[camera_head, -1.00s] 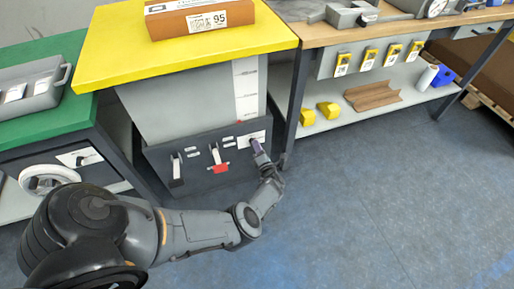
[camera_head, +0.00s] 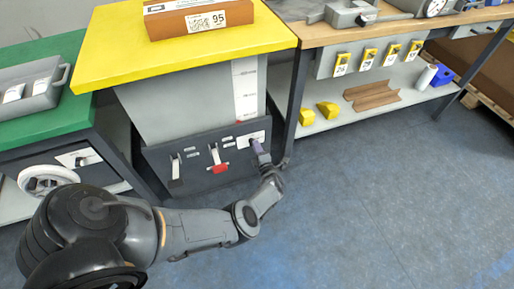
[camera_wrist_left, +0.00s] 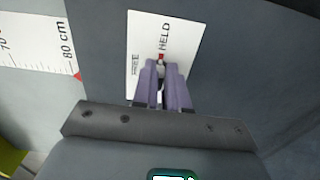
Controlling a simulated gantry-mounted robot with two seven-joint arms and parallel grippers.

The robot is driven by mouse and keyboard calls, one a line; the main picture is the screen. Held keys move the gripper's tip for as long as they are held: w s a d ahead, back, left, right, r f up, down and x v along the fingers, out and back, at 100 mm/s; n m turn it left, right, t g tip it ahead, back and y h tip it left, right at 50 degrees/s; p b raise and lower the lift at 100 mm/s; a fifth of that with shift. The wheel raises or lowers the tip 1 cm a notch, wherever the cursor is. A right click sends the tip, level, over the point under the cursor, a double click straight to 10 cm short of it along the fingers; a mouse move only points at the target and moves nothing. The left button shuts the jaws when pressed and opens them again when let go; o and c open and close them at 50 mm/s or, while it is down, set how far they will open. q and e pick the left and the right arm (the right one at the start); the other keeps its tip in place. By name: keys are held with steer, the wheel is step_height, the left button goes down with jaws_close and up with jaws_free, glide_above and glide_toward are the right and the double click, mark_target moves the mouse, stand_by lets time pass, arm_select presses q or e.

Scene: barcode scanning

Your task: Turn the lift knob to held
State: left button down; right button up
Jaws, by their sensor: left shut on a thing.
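The lift knob's white label plate (camera_wrist_left: 137,38) shows in the left wrist view, with the word HELD at its right and another, smaller word at its left that I cannot read surely. A red mark (camera_wrist_left: 161,57) shows just past my fingertips, beside HELD. My left gripper (camera_wrist_left: 163,68) has its purple fingers shut on the knob, which is mostly hidden between them. In the head view my left gripper (camera_head: 258,147) reaches the label plate (camera_head: 248,138) at the right of the dark front panel (camera_head: 206,182). My right gripper is in neither view.
Left of the knob, the panel carries a lever with a red end (camera_head: 220,168) and another lever (camera_head: 176,168). A height scale (camera_wrist_left: 40,42) has a red pointer near 80 cm. A box (camera_head: 198,18) stands on the yellow lift top (camera_head: 125,48). Open floor lies to the right.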

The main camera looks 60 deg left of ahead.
arm_select(q)
steer(key=c, duration=1.2)
jaws_free()
steer(key=shift+o, duration=0.2)
steer(key=p+v, duration=0.3)
steer(key=v, duration=0.7)
steer(key=shift+d, duration=0.35)
steer(key=shift+s, duration=0.1)
